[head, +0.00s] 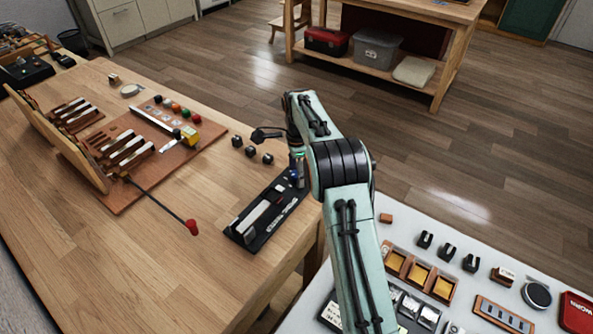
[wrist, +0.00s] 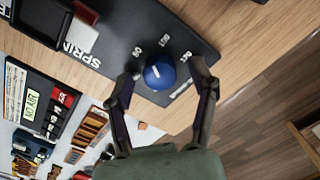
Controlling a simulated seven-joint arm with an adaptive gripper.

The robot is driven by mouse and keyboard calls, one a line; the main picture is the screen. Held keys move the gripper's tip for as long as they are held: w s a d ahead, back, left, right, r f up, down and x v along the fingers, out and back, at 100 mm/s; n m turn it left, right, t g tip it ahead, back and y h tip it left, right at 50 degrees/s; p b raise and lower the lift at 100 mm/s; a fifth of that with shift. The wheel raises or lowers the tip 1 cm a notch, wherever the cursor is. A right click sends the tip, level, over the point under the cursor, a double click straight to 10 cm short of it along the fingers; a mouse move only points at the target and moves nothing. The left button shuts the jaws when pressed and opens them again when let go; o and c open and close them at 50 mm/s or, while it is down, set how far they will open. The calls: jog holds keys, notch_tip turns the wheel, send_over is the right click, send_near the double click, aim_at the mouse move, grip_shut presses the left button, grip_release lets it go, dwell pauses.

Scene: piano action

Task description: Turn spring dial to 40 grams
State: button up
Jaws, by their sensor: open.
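The blue spring dial (wrist: 159,73) sits on a black panel (wrist: 118,35) in the wrist view. A short white pointer mark shows on its face, towards the upper left. White lettering beginning "SPRIN" lies left of the dial. My gripper (wrist: 163,85) is open, with one finger on each side of the dial; I cannot tell whether they touch it. In the head view, my gripper (head: 296,168) is over the far end of the black panel (head: 257,227), and the dial is small there.
Several small black blocks (head: 252,152) lie on the wooden table near the panel. A brown board (head: 118,195) with key parts and a red-tipped rod (head: 192,227) lies to the left. A white table (head: 470,300) with trays and parts is at the lower right.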

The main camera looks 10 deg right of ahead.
grip_shut()
